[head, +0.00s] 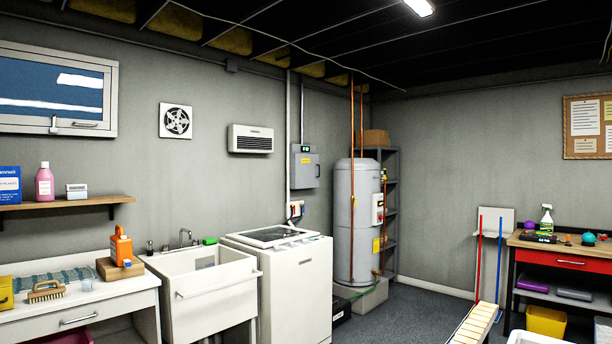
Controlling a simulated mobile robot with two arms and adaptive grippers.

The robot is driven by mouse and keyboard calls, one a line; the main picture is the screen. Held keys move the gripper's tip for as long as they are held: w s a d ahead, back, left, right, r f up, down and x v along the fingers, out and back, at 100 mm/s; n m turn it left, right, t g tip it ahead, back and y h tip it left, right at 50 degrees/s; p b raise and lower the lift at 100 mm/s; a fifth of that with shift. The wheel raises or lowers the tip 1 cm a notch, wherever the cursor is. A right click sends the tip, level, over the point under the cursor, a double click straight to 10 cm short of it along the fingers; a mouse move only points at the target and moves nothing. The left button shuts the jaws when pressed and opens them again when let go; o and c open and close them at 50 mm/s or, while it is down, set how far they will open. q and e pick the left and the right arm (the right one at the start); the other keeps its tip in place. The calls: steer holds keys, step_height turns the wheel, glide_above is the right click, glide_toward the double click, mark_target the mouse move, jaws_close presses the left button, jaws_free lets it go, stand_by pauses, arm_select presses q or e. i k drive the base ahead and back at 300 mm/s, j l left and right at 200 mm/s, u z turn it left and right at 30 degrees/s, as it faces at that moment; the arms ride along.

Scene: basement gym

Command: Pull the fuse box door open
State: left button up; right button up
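The fuse box (305,170) is a small grey metal box on the back wall, to the left of the water heater. Its front door looks shut, with a small dark handle or latch near its right edge and a small yellow label. A small unit with a green display sits at its top. A grey conduit runs up the wall beside it. Neither of my grippers is in view.
A white washing machine (291,290) stands below the fuse box, beside a white sink (212,296). A grey water heater (357,222) stands to the right.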

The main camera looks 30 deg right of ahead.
mark_target(307, 166)
steer(key=i+j+u, duration=0.25)
steer(key=i+j, duration=0.35)
steer(key=i+z, duration=0.3)
steer(key=i+j+z, duration=0.3)
steer(key=i, duration=0.25)
steer(key=i+j+z, duration=0.1)
steer(key=i+z, duration=0.2)
steer(key=i+j+z, duration=0.3)
steer(key=i, duration=0.15)
steer(key=i+l+z, duration=0.25)
steer(key=i+z, duration=0.2)
steer(key=i, duration=0.2)
steer(key=i+z, duration=0.4)
steer(key=i, duration=0.3)
steer(key=i+j+z, duration=0.2)
steer(key=i+z, duration=0.25)
steer(key=i, duration=0.2)
steer(key=i+u, duration=0.1)
steer(key=i, duration=0.55)
steer(key=i+l+u, duration=0.1)
steer(key=i, duration=0.6)
steer(key=i+l, duration=0.15)
steer(key=i, duration=0.5)
steer(key=i+u, duration=0.1)
steer(key=i, duration=1.65)
steer(key=i+u, duration=0.55)
steer(key=u, duration=0.15)
steer(key=i+u, duration=0.35)
steer(key=k+l, duration=0.05)
steer(key=k, duration=0.05)
